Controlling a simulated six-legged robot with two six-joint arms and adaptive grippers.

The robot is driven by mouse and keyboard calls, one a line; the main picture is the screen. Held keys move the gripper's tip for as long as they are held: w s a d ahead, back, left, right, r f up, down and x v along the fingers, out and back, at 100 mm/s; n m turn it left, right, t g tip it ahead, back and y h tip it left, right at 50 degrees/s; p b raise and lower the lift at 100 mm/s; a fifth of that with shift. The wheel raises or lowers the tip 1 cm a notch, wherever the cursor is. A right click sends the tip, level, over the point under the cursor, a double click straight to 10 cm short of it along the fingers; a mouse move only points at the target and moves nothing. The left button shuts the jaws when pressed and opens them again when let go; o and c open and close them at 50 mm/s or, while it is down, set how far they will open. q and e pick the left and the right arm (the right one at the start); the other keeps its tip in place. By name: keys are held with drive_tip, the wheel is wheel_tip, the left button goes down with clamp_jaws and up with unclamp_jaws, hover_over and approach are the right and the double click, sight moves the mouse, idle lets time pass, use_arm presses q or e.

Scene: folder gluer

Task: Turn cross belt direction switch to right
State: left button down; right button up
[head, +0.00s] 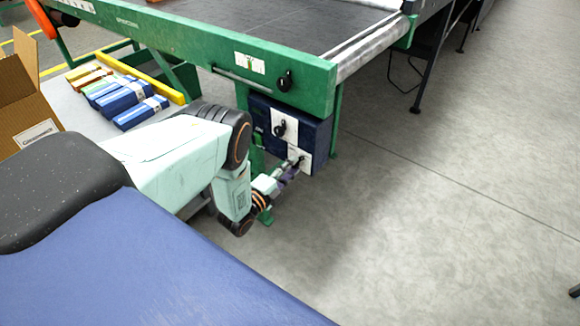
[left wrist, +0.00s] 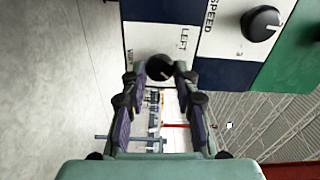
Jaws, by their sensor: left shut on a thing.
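The cross belt direction switch (left wrist: 160,67) is a black knob on a white plate marked LEFT in the left wrist view. Its pointer direction is hard to make out. In the head view the switch (head: 300,161) is on the lower white plate of a dark blue control box (head: 318,135) under the green conveyor frame. My left gripper (left wrist: 159,74) is shut on the knob, one finger on each side of it. In the head view my left gripper (head: 292,171) reaches the lower plate from the left. My right gripper is out of view.
A second black knob (left wrist: 262,22) on a plate marked SPEED sits close by; in the head view it is the upper knob (head: 280,128). Another knob (head: 285,81) is on the green frame (head: 190,47). Blue packs (head: 125,100) and a cardboard box (head: 25,105) lie left.

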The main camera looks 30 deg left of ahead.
use_arm(q)
drive_tip(key=shift+m, duration=0.5)
drive_tip(key=c, duration=1)
unclamp_jaws()
drive_tip(key=shift+c, duration=0.2)
drive_tip(key=s+a, duration=0.1)
drive_tip(key=s, duration=1.1)
